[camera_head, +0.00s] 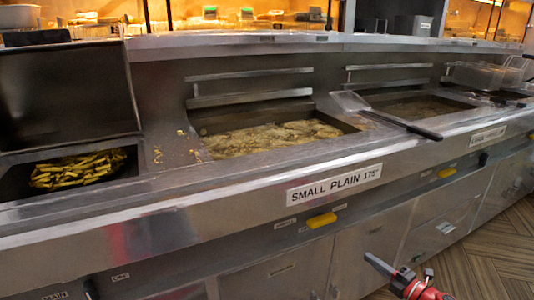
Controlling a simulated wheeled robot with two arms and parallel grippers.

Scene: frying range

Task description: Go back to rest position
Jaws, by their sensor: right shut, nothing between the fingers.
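My right gripper (377,262) shows at the bottom right, low in front of the range's cabinet doors. It is shut and empty, and its red and black arm part comes in from the bottom edge. My left gripper is out of view. The steel frying range (235,188) runs across the whole picture, with a label reading "SMALL PLAIN" on its front. The right gripper is apart from the range's top and holds nothing from it.
Chips (80,169) lie in the left bay. A bubbling fryer (265,138) is in the middle. A flat scoop (385,116) rests across the right fryer's edge, with a wire basket (486,77) behind. Wooden floor (490,255) is free at the lower right.

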